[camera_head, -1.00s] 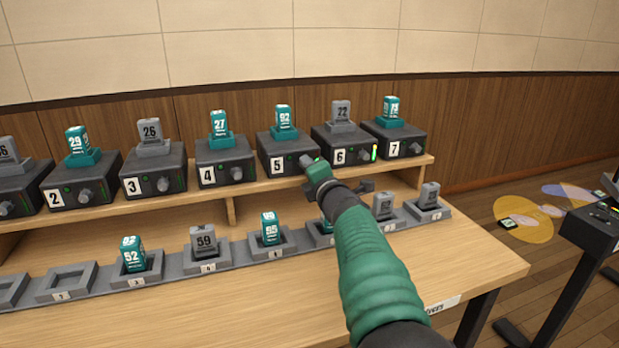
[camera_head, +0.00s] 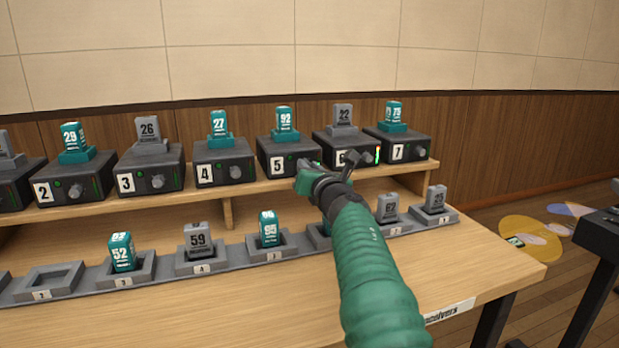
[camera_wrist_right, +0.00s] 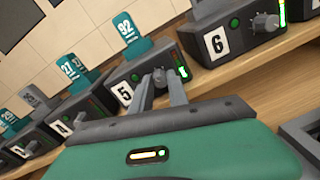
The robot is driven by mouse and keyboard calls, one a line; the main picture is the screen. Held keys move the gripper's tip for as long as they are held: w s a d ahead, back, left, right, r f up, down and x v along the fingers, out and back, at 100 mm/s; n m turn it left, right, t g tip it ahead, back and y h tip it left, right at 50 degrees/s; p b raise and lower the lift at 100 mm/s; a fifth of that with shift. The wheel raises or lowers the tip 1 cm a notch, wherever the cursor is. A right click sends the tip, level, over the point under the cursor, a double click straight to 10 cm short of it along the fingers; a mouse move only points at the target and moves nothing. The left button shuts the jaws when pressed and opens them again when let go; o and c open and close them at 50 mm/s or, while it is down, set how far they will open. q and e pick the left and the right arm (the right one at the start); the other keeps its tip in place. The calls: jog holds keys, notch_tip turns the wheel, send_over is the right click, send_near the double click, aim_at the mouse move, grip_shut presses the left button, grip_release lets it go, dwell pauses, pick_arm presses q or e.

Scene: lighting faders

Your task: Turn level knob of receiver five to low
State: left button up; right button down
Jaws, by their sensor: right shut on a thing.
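Receiver five (camera_head: 279,148) is a dark box on the shelf with a white "5" label and a teal block marked 92 on top. It also shows in the right wrist view (camera_wrist_right: 133,68). My right gripper (camera_head: 306,172) reaches its front from below right. In the right wrist view my right gripper (camera_wrist_right: 160,80) has its two fingers shut on the level knob (camera_wrist_right: 159,77), which sits between the fingertips and is partly hidden. A lit green indicator (camera_wrist_right: 183,72) shows just right of the fingers. My left gripper is in neither view.
Receiver four (camera_head: 225,160) stands to the left and receiver six (camera_head: 335,150) close to the right, its knob near my gripper. The shelf edge (camera_head: 270,188) runs below. Numbered trays with blocks, such as block 95 (camera_head: 268,228), line the table underneath.

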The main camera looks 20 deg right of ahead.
jog(key=shift+w+a+f+n+t+y+b, duration=0.1)
jog(key=shift+f+n+t+y+b, duration=0.1)
jog(key=shift+n+b, duration=3.5)
jog(key=shift+f+n+t+y+b, duration=0.15)
jog(key=shift+n+b, duration=1.7)
jog(key=shift+n, duration=3.65)
jog(key=c, duration=1.3)
grip_release()
